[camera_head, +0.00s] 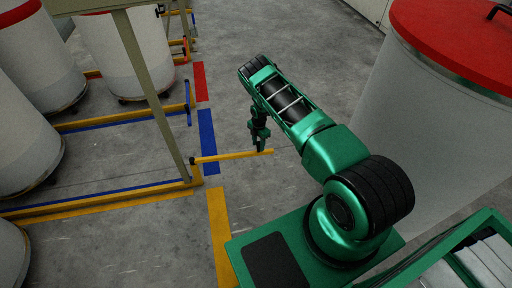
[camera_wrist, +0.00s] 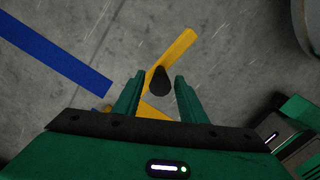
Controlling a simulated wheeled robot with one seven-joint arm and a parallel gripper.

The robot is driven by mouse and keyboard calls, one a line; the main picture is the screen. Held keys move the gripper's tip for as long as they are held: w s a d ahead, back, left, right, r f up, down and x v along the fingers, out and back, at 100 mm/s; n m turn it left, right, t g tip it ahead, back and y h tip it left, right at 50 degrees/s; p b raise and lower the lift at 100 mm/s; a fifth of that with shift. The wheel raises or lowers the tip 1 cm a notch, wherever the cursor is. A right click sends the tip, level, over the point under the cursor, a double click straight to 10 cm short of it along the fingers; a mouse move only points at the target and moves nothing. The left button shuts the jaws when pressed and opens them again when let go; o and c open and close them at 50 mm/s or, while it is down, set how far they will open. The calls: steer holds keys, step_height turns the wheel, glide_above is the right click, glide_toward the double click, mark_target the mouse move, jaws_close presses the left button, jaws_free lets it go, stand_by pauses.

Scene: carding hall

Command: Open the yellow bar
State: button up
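The yellow bar (camera_head: 230,156) sticks out from the foot of an upright post over the aisle floor, its free end pointing right. In the wrist view the yellow bar (camera_wrist: 178,47) runs from upper right down toward my gripper. A dark round knob or peg (camera_wrist: 159,80) stands at the bar, between my fingers. My gripper (camera_head: 260,147) points down at the bar near its free end. In the wrist view my gripper (camera_wrist: 160,76) is open, with a finger on each side of the knob and small gaps visible. Whether the fingers touch the bar is hidden.
Blue bars (camera_head: 188,101) and a red bar (camera_head: 186,47) stand at farther bays on the left. White cans (camera_head: 125,55) stand in the bays. A large white can with a red lid (camera_head: 460,45) is close on the right. The grey floor (camera_head: 290,30) ahead is clear.

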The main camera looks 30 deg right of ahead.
step_height(320, 180, up, 9)
steer(key=shift+w+r, duration=0.1)
steer(key=shift+r, duration=0.1)
steer(key=shift+a, duration=0.1)
stand_by(0.5)
